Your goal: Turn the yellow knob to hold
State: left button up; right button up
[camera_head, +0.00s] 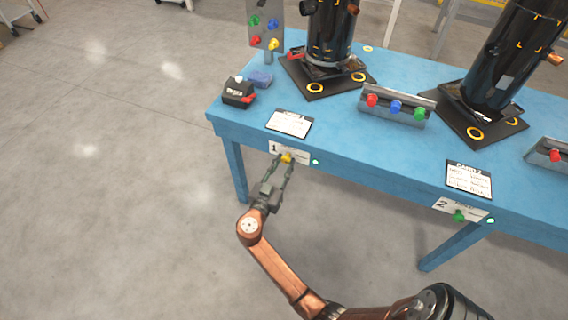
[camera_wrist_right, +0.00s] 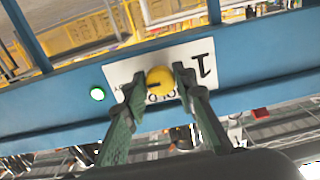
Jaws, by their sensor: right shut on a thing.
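The yellow knob (camera_head: 287,157) sits on a white plate (camera_head: 302,154) marked 1, on the front edge of the blue table. In the right wrist view the yellow knob (camera_wrist_right: 160,80) shows a dark pointer mark toward the left, on the upside-down white plate (camera_wrist_right: 203,47). My right gripper (camera_head: 283,163) reaches up to the plate, and its two fingers (camera_wrist_right: 158,88) are closed around the sides of the knob. The word on the plate is partly covered by the knob and fingers. My left gripper is not in view.
The blue table (camera_head: 335,135) bears a clipboard (camera_head: 290,123), dark cylinders on black bases, and a rail with coloured knobs (camera_head: 396,106). A green light (camera_head: 315,162) is beside plate 1. A green knob (camera_head: 459,216) is on plate 2 at right. The floor at left is clear.

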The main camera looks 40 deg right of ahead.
jog(key=shift+n, duration=1)
jog(key=shift+n+p, duration=0.3)
jog(key=shift+n, duration=0.5)
jog(key=n, duration=0.2)
jog(key=shift+r+n+p, duration=0.1)
jog(key=shift+n+p, duration=0.3)
jog(key=n+p, duration=0.4)
jog(key=n, duration=0.5)
jog(key=shift+s+r+n+p, duration=0.1)
jog(key=shift+n+p, duration=0.2)
jog(key=shift+p, duration=0.05)
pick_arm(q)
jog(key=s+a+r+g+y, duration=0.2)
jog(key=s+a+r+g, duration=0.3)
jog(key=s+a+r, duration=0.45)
pick_arm(e)
jog(key=shift+n, duration=0.3)
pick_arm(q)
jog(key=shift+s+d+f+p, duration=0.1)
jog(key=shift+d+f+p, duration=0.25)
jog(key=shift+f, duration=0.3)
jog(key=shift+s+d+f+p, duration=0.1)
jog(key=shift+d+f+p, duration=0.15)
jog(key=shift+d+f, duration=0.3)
pick_arm(e)
jog(key=shift+f+n, duration=0.2)
jog(key=shift+n, duration=0.7)
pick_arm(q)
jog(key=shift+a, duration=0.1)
